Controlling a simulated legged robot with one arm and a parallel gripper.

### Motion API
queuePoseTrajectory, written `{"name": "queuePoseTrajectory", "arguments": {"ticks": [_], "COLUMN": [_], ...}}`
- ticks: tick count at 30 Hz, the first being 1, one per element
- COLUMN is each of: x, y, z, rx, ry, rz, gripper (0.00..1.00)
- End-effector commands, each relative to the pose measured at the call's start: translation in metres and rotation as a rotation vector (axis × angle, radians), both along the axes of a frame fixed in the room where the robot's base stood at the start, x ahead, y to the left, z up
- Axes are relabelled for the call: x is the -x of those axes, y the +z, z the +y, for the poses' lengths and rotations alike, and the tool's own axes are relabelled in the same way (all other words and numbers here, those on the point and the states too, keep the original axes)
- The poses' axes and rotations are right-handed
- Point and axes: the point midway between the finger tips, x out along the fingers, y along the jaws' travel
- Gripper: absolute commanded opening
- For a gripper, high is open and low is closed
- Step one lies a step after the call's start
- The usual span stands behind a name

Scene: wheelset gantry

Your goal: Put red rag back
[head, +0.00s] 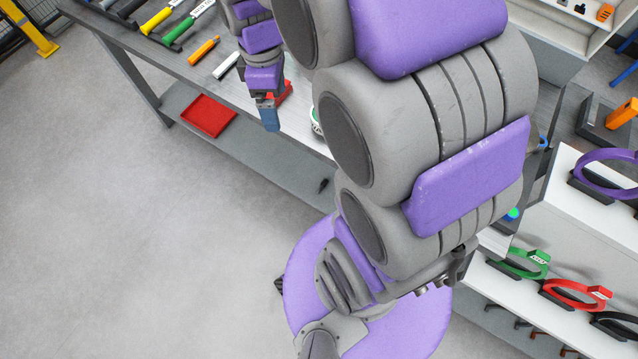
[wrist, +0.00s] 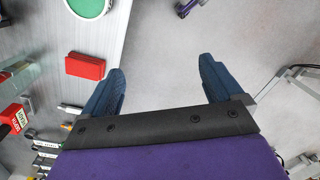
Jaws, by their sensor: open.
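The red rag (wrist: 85,66) lies as a small folded block on the pale bench top in the wrist view, left of my gripper. In the head view the red rag (head: 285,92) shows only partly, behind my gripper. My gripper (wrist: 162,68) is open with nothing between its blue fingers. Its left finger is close beside the rag in the picture, and the gap between the fingers is over the grey floor. In the head view my gripper (head: 270,116) is at the bench's front edge, pointing down. Whether it touches the rag cannot be told.
A red tray (head: 208,115) sits on the lower shelf of the bench. A round green-and-white item (wrist: 91,6) is near the rag. Hammers (head: 157,20) and other tools lie at the bench's far end. Racks with coloured rings (head: 575,294) stand at right. The floor at left is clear.

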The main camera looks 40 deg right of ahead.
Motion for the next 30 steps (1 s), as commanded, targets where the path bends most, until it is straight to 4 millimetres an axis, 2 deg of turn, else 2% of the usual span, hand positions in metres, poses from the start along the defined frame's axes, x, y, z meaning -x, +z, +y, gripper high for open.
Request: {"name": "queuePoseTrajectory", "arguments": {"ticks": [1, 9, 12, 15, 18, 21, 30], "x": [0.021, 0.121, 0.154, 0.178, 0.193, 0.199, 0.2], "y": [0.004, 0.009, 0.005, 0.002, -0.002, -0.003, -0.003], "z": [0.006, 0.027, 0.031, 0.034, 0.035, 0.036, 0.036], "rx": [0.007, 0.059, 0.08, 0.098, 0.113, 0.118, 0.119], "ry": [-0.075, -0.537, -0.685, -0.799, -0.873, -0.908, -0.916], "rz": [0.006, 0.042, 0.054, 0.059, 0.068, 0.069, 0.071], "gripper": [0.93, 0.93, 0.93, 0.93, 0.93, 0.93, 0.93]}}
